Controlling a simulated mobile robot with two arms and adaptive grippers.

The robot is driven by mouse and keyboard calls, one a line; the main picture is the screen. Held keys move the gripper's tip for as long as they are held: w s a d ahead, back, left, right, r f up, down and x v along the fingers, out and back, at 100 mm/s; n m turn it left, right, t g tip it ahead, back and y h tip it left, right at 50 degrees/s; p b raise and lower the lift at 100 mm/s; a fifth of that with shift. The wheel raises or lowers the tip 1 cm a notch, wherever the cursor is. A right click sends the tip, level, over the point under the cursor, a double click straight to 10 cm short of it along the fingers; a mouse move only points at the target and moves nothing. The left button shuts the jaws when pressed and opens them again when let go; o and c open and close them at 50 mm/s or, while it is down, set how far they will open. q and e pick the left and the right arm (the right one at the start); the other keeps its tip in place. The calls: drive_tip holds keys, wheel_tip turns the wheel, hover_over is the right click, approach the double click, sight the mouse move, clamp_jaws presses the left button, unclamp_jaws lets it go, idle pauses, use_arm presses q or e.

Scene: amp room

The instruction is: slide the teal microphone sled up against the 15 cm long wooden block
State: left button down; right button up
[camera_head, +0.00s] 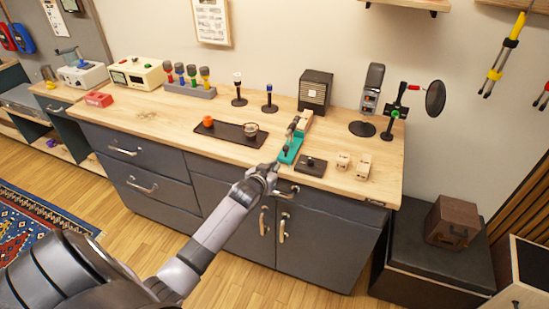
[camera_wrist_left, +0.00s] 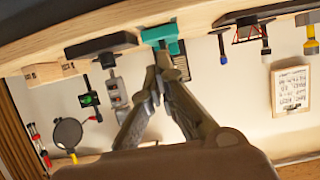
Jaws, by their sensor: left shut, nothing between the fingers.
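The teal microphone sled (camera_head: 291,149) lies near the front edge of the wooden counter, with a grey microphone (camera_head: 293,126) on it. Its teal end also shows in the left wrist view (camera_wrist_left: 160,34). A pale wooden block (camera_head: 305,118) lies just behind the sled; I cannot tell whether they touch. My left gripper (camera_head: 276,167) is at the sled's front end, shut and empty. In the left wrist view its fingers (camera_wrist_left: 157,70) converge just beside the teal end; contact is unclear. My right gripper is not in view.
A dark flat box (camera_head: 311,165) stands right of the sled, with two small wooden blocks (camera_head: 353,165) beyond it. A dark tray (camera_head: 231,133) lies to the left.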

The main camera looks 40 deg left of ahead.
sight(285, 150)
use_arm(q)
drive_tip(key=w+b, duration=0.2)
drive_tip(key=w+a+b, duration=0.1)
drive_tip(key=w+b, duration=0.3)
drive_tip(key=shift+a+f, duration=0.1)
drive_tip(key=shift+a, duration=0.3)
drive_tip(key=shift+w+a+b, duration=0.1)
drive_tip(key=shift+w+b, duration=0.35)
drive_tip(key=shift+b, duration=0.1)
drive_tip(key=shift+w, duration=0.2)
